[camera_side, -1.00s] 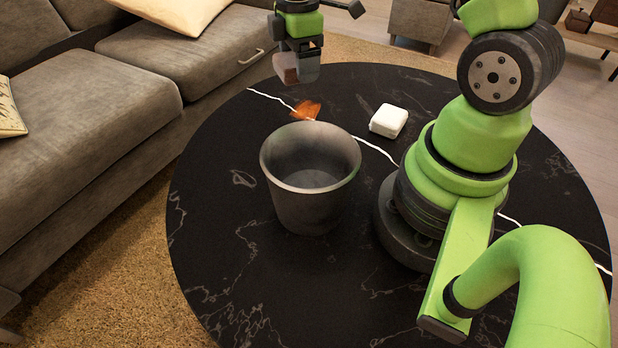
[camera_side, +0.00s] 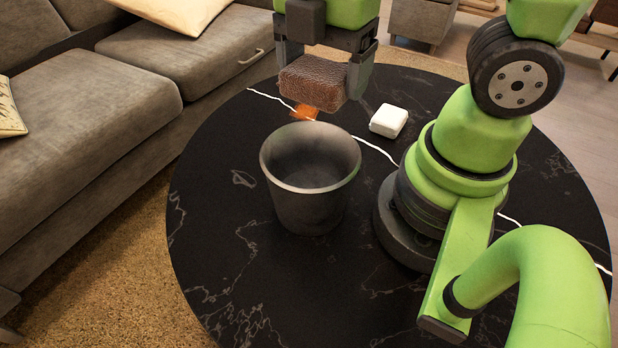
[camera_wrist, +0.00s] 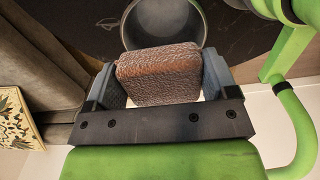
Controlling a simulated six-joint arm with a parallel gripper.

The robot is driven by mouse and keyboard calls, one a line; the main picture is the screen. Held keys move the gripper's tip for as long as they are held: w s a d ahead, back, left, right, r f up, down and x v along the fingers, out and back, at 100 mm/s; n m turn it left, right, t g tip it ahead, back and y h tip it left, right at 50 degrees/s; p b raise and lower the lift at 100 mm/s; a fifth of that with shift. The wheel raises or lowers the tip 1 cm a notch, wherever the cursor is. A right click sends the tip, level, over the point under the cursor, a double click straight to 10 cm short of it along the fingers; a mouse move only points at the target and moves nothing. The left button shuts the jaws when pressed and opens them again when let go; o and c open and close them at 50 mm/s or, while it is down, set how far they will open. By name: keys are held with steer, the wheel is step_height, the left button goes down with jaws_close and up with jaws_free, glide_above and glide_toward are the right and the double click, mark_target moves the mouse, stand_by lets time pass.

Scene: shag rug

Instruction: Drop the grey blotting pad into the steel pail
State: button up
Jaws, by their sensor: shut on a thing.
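My gripper (camera_side: 322,80) is shut on a thick, textured block (camera_side: 311,84), which I take to be the blotting pad, though it looks reddish brown with some grey. The pad also shows between both fingers in the wrist view (camera_wrist: 160,75). The steel pail (camera_side: 308,207) stands upright on the round black table, dark grey and open at the top. The part of its inside that shows looks empty. The pad is held in the air, above and behind the pail's far rim in the side view. In the wrist view the pail (camera_wrist: 197,22) lies just beyond the pad, partly hidden by it.
A small white box (camera_side: 388,121) sits on the black marble table (camera_side: 230,265), right of and behind the pail. An orange-brown thing (camera_side: 304,112) lies behind the pail, partly covered by the pad. A grey sofa (camera_side: 90,120) is at the left.

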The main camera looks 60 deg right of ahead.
steer(key=shift+f, duration=1.75)
steer(key=o, duration=0.8)
steer(key=shift+c, duration=0.2)
step_height(320, 180, up, 10)
